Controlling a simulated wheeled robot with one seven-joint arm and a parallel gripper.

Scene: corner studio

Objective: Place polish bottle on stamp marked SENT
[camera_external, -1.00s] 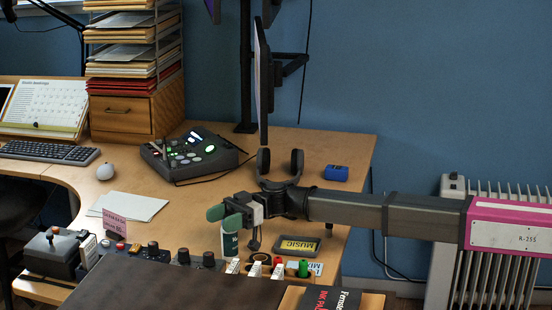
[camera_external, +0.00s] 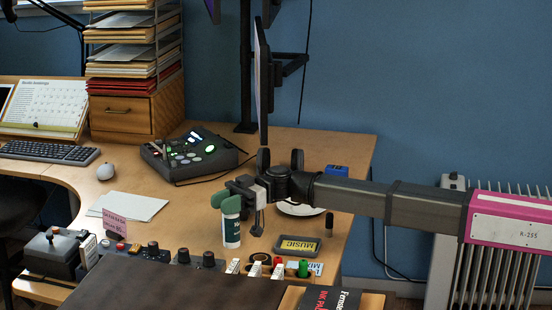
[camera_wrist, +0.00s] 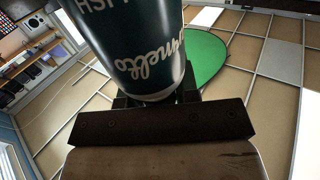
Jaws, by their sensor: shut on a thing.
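The polish bottle (camera_external: 231,232), white with a dark green label, hangs upright in my gripper (camera_external: 229,202) over the front part of the desk. In the wrist view the bottle (camera_wrist: 135,45) fills the upper middle, with upside-down white lettering on dark teal. A stamp marked SENT cannot be made out. Small upright items with white tags (camera_external: 255,269) and red and green tops stand in front of the bottle, their markings too small to read.
A MUSIC pad (camera_external: 297,246) lies right of the bottle, and a small dark cylinder (camera_external: 329,223) stands beyond it.

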